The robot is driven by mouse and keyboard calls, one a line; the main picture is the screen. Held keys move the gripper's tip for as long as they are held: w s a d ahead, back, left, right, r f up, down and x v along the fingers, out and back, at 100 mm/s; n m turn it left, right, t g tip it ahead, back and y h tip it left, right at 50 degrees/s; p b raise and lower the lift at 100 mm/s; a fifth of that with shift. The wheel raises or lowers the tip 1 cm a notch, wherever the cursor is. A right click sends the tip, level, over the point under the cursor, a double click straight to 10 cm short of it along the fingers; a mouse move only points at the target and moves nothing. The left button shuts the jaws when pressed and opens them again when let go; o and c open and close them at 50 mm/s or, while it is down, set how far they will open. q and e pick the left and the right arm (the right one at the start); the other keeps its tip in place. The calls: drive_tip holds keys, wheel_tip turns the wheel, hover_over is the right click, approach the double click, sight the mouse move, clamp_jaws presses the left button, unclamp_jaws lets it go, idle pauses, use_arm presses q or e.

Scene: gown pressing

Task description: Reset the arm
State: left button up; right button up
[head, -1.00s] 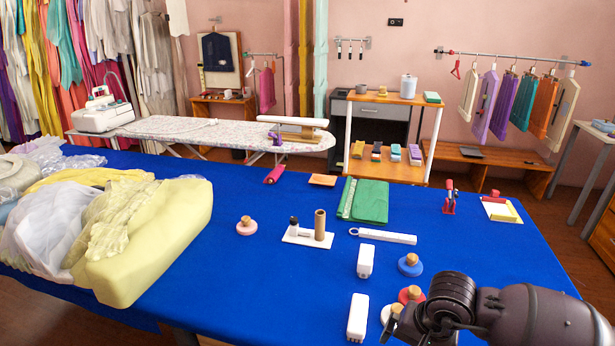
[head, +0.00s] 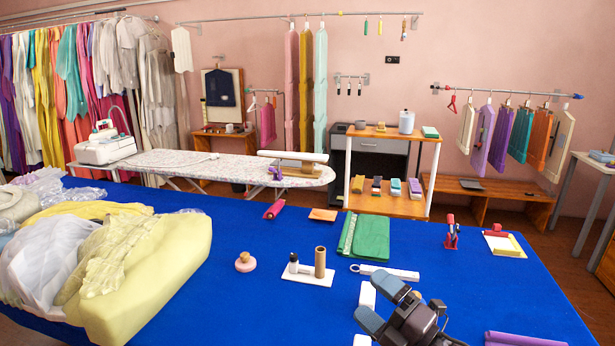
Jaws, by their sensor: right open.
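My right gripper (head: 394,304) is in the lower right of the head view, over the front part of the blue table (head: 220,295). Its two grey fingers point up and to the left and stand apart, with nothing seen between them. It covers part of a white block (head: 367,295) and hides the round-knobbed pieces around there. My left gripper is not in view.
Yellow and white fabric (head: 150,265) is heaped at the table's left. A white stand with a brown tube (head: 320,262), a pink knobbed disc (head: 245,262), green folded cloth (head: 370,238) and a red stapler-like tool (head: 451,233) stand around. A purple item (head: 522,339) lies front right.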

drive_tip(key=s+d+f+m+t+h, duration=0.1)
drive_tip(key=d+f+m+h, duration=0.4)
drive_tip(key=f+m, duration=0.3)
drive_tip(key=s+d+f+m+h, duration=0.2)
drive_tip(key=d+f+m+h, duration=0.35)
drive_tip(key=m, duration=0.55)
drive_tip(key=s+d+f+m+g+h, duration=0.2)
drive_tip(key=s+f+m, duration=0.1)
drive_tip(key=s+f, duration=0.4)
drive_tip(key=s+d+f+m+g+h, duration=0.2)
drive_tip(key=s+d+f+m, duration=0.1)
drive_tip(key=s+f, duration=0.5)
drive_tip(key=shift+s+d+m, duration=0.3)
drive_tip(key=shift+s+m, duration=0.2)
drive_tip(key=shift+s, duration=0.55)
